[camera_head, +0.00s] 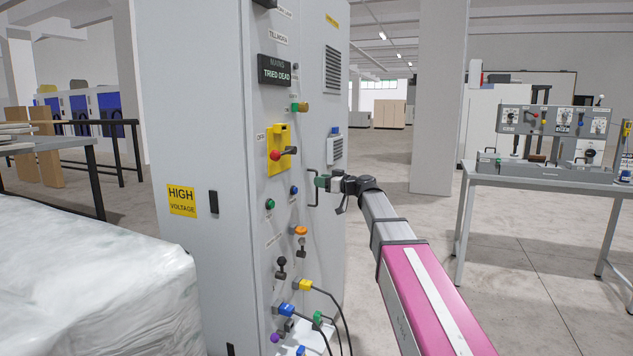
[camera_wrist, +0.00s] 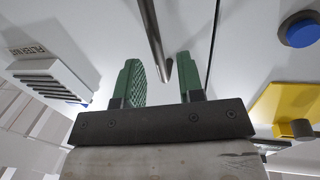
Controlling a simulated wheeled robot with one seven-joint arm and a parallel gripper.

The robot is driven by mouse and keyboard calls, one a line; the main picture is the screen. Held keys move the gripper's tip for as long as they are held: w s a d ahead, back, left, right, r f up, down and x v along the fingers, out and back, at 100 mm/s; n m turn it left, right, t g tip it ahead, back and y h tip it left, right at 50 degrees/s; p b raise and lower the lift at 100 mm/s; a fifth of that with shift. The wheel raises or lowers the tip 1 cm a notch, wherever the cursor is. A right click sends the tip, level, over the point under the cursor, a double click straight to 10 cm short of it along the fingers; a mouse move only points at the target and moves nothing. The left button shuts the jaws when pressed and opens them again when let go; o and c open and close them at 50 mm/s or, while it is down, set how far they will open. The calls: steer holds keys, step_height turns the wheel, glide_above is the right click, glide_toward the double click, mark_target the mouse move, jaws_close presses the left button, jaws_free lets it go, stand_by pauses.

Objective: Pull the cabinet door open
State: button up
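The tall grey cabinet (camera_head: 195,100) stands left of centre in the head view. Its door (camera_head: 258,105) appears to be the face with the switches and lamps, and it looks shut. A thin bracket-shaped metal handle (camera_head: 311,190) sits near that face's right edge. My gripper (camera_head: 323,181) is at the handle. In the wrist view my gripper (camera_wrist: 163,78) is open, and the handle's bar (camera_wrist: 152,38) runs between its two green fingers. Gaps show on both sides of the bar. A dark seam (camera_wrist: 213,45) runs close beside the right finger.
A yellow switch plate (camera_head: 279,135) and several knobs and lamps stick out of the door. Cables hang from plugs (camera_head: 304,286) low down. A wrapped white bale (camera_head: 90,280) stands at front left. A bench (camera_head: 540,180) stands to the right, with free floor between.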

steer(key=shift+x, duration=1.35)
jaws_close()
